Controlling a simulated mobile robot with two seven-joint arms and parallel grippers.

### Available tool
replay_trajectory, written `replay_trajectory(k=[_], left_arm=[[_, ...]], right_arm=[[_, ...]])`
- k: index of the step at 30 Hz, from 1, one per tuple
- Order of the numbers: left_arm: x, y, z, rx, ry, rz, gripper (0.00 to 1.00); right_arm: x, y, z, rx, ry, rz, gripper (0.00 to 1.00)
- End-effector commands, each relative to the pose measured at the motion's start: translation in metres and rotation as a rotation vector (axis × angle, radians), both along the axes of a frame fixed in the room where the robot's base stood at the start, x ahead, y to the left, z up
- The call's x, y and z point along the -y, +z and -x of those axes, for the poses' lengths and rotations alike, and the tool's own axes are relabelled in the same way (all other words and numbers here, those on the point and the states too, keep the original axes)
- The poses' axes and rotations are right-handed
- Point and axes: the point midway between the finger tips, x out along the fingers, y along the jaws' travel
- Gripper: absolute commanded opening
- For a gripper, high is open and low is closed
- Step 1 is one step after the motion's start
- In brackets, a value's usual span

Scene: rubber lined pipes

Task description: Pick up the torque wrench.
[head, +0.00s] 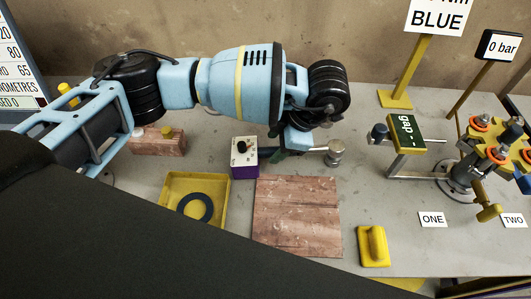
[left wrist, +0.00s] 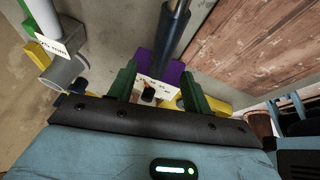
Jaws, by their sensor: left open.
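The torque wrench is a metal bar with a round silver head (head: 336,152). It lies at the middle of the bench in the head view, and its left part is hidden by my left gripper (head: 282,154). In the left wrist view a dark shaft (left wrist: 172,35), which looks like the wrench, runs from the top edge down toward the gap between my green fingers (left wrist: 158,70). The fingers are open on either side of its near end. I cannot tell whether they touch it. My right gripper is in neither view.
A purple box with a white top (head: 243,157) stands left of my left gripper. A yellow tray (head: 224,186) holds a black ring (head: 195,207). A wooden board (head: 297,215) lies in front.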

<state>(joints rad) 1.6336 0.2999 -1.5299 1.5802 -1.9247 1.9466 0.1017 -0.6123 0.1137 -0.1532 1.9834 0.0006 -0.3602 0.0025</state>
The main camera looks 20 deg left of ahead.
Motion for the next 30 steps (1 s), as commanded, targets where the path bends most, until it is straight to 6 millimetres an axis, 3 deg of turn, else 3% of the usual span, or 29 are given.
replay_trajectory(k=[5, 15, 22, 30], left_arm=[[-0.003, -0.006, 0.000, 0.000, 0.000, -0.001, 0.50], [-0.020, -0.045, -0.001, 0.000, 0.000, 0.000, 0.50], [-0.021, -0.047, -0.001, 0.001, -0.001, 0.001, 0.50], [-0.021, -0.047, -0.001, 0.001, -0.001, 0.001, 0.15]], right_arm=[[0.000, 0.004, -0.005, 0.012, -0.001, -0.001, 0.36], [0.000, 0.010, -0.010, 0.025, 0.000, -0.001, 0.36], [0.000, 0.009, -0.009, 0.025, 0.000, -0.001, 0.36], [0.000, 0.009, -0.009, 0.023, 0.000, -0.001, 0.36]])
